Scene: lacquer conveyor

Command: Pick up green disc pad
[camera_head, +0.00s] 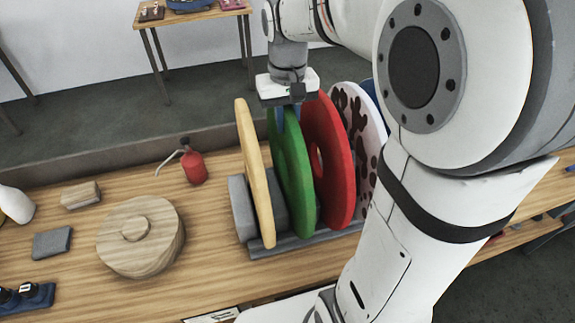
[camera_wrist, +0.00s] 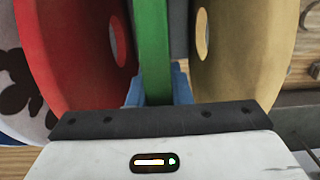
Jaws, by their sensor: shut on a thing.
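The green disc pad (camera_head: 291,170) stands upright in a grey rack (camera_head: 262,243) on the wooden bench, between a yellow disc (camera_head: 255,175) and a red disc (camera_head: 328,160). My gripper (camera_head: 288,112) is above it, pointing down, with its fingers at the disc's top edge. In the wrist view the green disc (camera_wrist: 152,45) runs edge-on between the two blue fingers (camera_wrist: 158,88), which are shut on it. The red disc (camera_wrist: 75,50) and the yellow disc (camera_wrist: 232,50) stand close on either side. The lower part of the green disc is partly hidden by the rack and the yellow disc.
A white disc with dark spots (camera_head: 362,135) stands right of the red one. A round lidded wooden piece (camera_head: 140,238), a red oil can (camera_head: 193,165), a wooden block (camera_head: 80,195) and a grey block (camera_head: 52,243) lie left on the bench. Bare wood lies between them.

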